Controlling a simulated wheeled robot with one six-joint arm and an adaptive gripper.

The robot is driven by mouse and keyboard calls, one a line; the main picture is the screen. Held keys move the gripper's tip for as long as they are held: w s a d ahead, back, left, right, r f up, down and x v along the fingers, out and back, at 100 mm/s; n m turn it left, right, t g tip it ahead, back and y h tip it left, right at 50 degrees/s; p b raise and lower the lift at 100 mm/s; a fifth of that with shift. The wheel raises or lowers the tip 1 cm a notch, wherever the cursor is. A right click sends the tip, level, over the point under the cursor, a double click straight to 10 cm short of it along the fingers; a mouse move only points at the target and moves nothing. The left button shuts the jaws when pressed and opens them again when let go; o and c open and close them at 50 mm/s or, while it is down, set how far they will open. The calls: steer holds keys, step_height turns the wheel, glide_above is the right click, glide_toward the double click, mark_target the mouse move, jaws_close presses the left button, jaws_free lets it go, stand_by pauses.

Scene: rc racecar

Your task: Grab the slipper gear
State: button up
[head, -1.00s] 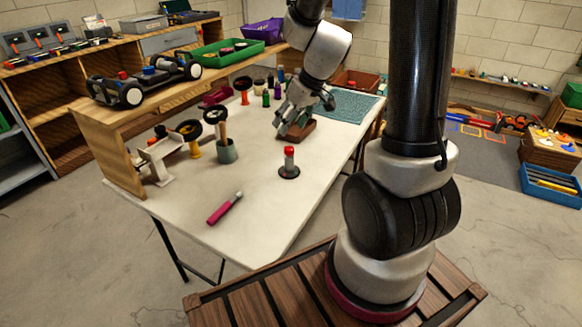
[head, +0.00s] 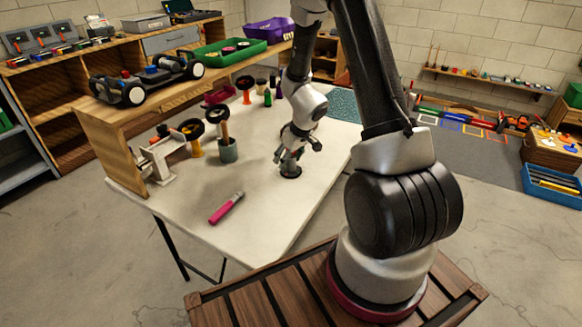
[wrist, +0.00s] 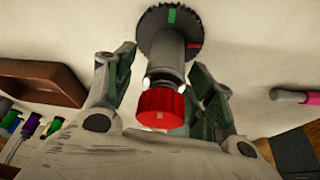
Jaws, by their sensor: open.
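The slipper gear looks like a dark toothed disc (wrist: 165,22) with green and red marks, a grey upright shaft (wrist: 168,55) and a red cap (wrist: 160,108). It stands on the white table; in the head view its dark base (head: 291,173) shows below my gripper (head: 291,157), which hides the shaft and cap. My gripper (wrist: 160,68) is open. In the wrist view one finger is left of the shaft and the other right of it, with the red cap between them near the palm. I cannot tell whether a finger touches the shaft.
A pink-handled tool (head: 226,208) lies near the table's front. A grey-green cup (head: 228,150) and wheels on stands are to the left. The table (head: 262,205) is clear in front of the gear.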

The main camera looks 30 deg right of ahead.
steer(key=c, duration=1.2)
